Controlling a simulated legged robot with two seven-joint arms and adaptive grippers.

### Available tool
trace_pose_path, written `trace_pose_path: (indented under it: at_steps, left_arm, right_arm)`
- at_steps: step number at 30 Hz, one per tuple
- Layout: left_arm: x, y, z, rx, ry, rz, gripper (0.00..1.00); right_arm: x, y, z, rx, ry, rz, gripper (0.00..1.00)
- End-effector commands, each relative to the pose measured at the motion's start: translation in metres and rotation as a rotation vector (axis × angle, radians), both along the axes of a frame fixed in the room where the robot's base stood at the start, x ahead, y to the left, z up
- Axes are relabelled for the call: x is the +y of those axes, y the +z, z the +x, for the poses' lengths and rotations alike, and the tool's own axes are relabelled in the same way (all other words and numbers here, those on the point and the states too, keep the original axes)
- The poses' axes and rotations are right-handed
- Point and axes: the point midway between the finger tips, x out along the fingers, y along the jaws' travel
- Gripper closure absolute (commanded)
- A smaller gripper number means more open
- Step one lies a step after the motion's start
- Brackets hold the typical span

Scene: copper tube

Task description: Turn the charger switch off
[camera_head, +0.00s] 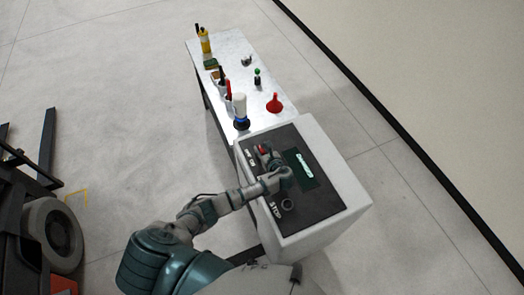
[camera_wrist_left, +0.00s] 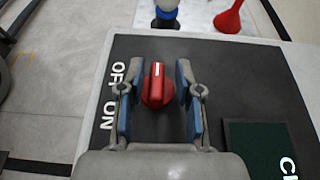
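The charger switch is a red knob (camera_wrist_left: 157,88) with a white mark, on the dark top panel (camera_wrist_left: 85,80) of a white charger box. In the left wrist view the white mark points to the top of the picture. White OFF and ON labels (camera_wrist_left: 112,95) are left of the knob. My left gripper (camera_wrist_left: 158,92) is open, with one finger on each side of the knob and gaps showing between. In the head view the knob (camera_head: 263,149) shows red at the far end of my left gripper (camera_head: 265,155). My right gripper is not in view.
The panel also has a green screen (camera_head: 301,168) and a round button by a STOP label (camera_head: 287,205). A metal table (camera_head: 230,55) behind the charger holds bottles, tools and a red funnel (camera_head: 274,103). A forklift-like vehicle (camera_head: 45,235) stands at left.

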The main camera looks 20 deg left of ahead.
Motion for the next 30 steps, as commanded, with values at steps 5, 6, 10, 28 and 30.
trace_pose_path:
  at_steps: [5, 6, 10, 28, 30]
  left_arm:
    - [-0.001, -0.004, -0.002, 0.009, 0.0, 0.0, 0.58]
    - [-0.001, -0.004, -0.003, 0.009, 0.0, -0.001, 0.58]
    - [-0.004, -0.004, -0.005, 0.01, -0.002, -0.002, 0.58]
    - [-0.079, 0.037, -0.068, 0.009, -0.002, -0.002, 0.58]
    - [-0.083, 0.039, -0.071, 0.01, -0.001, -0.002, 0.58]
  right_arm:
    - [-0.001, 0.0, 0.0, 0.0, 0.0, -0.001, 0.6]
    - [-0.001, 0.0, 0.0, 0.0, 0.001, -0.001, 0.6]
    - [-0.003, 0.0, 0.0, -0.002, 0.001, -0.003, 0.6]
    - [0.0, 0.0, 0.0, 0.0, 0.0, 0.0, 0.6]
    - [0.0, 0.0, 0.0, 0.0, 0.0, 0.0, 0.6]
